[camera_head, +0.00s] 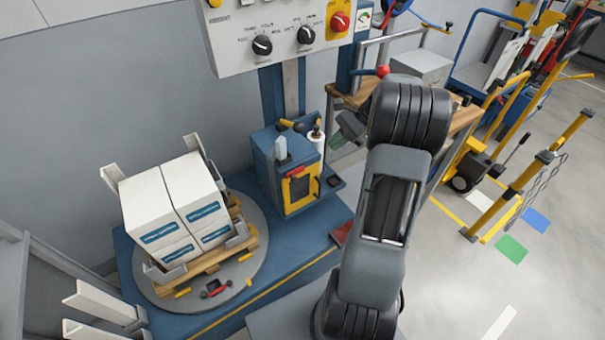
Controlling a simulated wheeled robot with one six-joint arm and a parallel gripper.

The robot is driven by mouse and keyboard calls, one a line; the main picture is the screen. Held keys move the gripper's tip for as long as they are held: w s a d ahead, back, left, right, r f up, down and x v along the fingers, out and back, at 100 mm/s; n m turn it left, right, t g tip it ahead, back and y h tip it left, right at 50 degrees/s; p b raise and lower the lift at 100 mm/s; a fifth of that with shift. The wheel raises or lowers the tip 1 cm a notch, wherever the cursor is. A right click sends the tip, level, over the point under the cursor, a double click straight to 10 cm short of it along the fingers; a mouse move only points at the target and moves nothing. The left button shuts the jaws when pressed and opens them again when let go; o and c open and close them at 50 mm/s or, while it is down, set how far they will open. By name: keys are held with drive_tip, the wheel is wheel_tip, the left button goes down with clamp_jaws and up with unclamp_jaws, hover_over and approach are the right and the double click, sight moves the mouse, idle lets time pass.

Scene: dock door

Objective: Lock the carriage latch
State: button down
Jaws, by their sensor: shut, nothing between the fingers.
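The blue carriage (265,165) sits low on the blue mast, beside the turntable. A yellow-framed panel (300,190) is on its front, with a red bar (296,172) across the top. A short yellow lever with a dark end (291,125) is at the carriage's top. I cannot tell for certain which of these parts is the carriage latch, or its state. My gripper (347,130) shows partly, right of the carriage and apart from it, shut and empty. My arm hides part of it.
White cartons (174,208) stand on a wooden pallet on the round grey turntable (258,215). A control panel (275,35) with knobs and a red button hangs above the carriage. A white roll (316,142) stands beside the carriage. A wooden bench (455,125) is behind my arm.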

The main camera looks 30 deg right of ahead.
drive_tip(key=b+x, duration=0.1)
drive_tip(key=x, duration=1.3)
